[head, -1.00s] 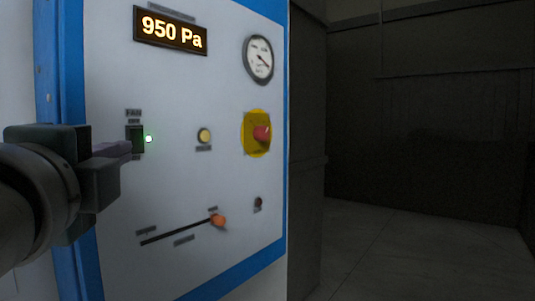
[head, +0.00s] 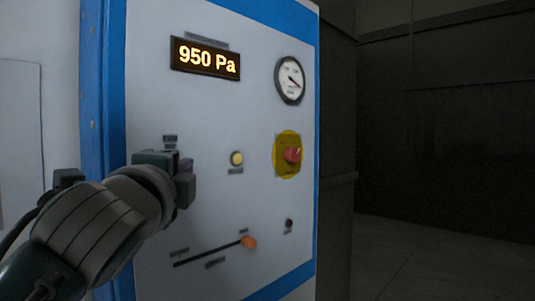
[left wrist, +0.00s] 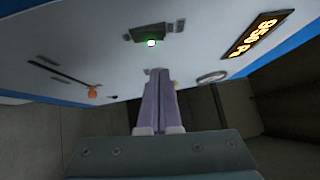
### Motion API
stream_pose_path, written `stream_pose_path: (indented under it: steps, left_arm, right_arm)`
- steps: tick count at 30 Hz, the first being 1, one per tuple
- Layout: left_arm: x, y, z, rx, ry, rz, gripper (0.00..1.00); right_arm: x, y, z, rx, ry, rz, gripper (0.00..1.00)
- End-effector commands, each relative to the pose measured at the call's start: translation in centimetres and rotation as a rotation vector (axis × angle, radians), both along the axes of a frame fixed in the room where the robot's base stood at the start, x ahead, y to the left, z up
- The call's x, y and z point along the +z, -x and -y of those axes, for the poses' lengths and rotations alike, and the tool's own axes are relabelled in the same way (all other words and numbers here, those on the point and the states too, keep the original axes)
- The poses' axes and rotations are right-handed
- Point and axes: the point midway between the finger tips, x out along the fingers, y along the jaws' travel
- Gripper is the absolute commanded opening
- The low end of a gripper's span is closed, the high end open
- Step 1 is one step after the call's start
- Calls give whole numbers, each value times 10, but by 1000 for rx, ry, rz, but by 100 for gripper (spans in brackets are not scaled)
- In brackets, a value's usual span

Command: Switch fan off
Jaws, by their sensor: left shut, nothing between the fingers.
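The white control panel (head: 210,120) with a blue frame fills the middle of the head view. My right gripper is not in view.
The panel also holds a display reading 950 Pa (head: 206,60), a round gauge (head: 290,80), a yellow button (head: 237,158), a red emergency knob (head: 293,155) and an orange slider knob (head: 249,242). Dark open floor (head: 430,255) lies to the right.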

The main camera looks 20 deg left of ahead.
Motion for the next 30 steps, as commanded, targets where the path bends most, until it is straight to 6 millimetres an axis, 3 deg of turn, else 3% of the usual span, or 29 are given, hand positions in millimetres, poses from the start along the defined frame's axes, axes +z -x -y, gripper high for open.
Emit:
stream_pose_path:
  steps: [2, 10, 22, 28, 30]
  left_arm:
    - [5, -11, -9, 3, -1, -1, 0]
    - [6, -21, -37, 0, 0, -1, 0]
    - [5, -23, -40, -1, 1, -1, 0]
    - [17, -25, -45, 0, 57, -26, 0]
    - [7, -25, -45, 0, 58, -25, 0]
  right_arm:
    - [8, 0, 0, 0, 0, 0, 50]
    - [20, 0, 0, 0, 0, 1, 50]
    - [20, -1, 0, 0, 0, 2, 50]
    - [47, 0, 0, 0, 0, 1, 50]
    - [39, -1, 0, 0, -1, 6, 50]
